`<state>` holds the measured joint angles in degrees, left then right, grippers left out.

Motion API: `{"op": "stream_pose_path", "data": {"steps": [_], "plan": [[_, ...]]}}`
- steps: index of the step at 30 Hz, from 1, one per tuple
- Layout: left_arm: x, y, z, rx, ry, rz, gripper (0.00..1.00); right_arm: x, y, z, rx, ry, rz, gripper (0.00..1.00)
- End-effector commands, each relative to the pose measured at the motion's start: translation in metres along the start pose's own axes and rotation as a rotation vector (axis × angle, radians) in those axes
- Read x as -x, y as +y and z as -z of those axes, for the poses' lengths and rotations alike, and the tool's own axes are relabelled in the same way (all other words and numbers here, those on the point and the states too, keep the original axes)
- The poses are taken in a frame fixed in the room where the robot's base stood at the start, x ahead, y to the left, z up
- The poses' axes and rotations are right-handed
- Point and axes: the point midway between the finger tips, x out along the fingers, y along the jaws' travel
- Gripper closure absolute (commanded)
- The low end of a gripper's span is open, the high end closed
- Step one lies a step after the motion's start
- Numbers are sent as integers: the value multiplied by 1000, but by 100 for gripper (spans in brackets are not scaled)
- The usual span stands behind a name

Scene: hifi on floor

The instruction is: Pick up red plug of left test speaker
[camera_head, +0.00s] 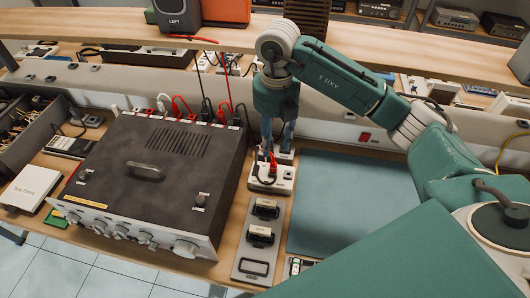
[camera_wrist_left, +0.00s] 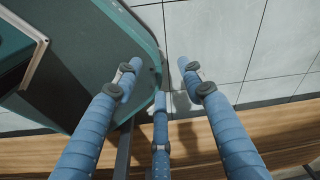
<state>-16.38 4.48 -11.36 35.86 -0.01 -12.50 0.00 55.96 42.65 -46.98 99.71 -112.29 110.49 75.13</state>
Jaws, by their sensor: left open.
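The left test speaker (camera_head: 178,14), marked LEFT, stands on the upper shelf. Red and black leads hang below it toward the back of the amplifier (camera_head: 150,165). A red plug (camera_head: 273,162) sits at a small white terminal block (camera_head: 262,184) right of the amplifier, beside a black one. My right gripper (camera_head: 278,148) points down right over this block, its blue fingers close around or beside the red plug; I cannot tell if they grip it. My left gripper (camera_wrist_left: 160,85) shows only in the left wrist view, three fingers spread, empty, over floor tiles.
A blue-green mat (camera_head: 345,205) lies right of the block, partly behind my right arm. A grey strip with black-handled parts (camera_head: 262,234) lies in front of the block. More red and black plugs (camera_head: 190,115) line the amplifier's rear. A white box (camera_head: 32,187) is at left.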

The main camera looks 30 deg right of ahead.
Motion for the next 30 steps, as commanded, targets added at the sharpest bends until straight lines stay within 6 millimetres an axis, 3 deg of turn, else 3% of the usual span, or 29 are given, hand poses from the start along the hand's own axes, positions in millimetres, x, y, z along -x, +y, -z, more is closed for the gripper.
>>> {"op": "stream_pose_path", "data": {"steps": [11,16,24,30], "plan": [[14,4,-27,-1,-39,-4,60,-50,-2,0,-2,-1,6,62],[25,3,-23,-1,-36,-4,60,-63,-2,0,-2,2,8,62],[39,0,-5,-3,-12,-1,60,-100,0,-2,-1,0,5,62],[38,0,-6,-3,-13,-1,60,-105,0,-3,-1,-2,4,62]]}}
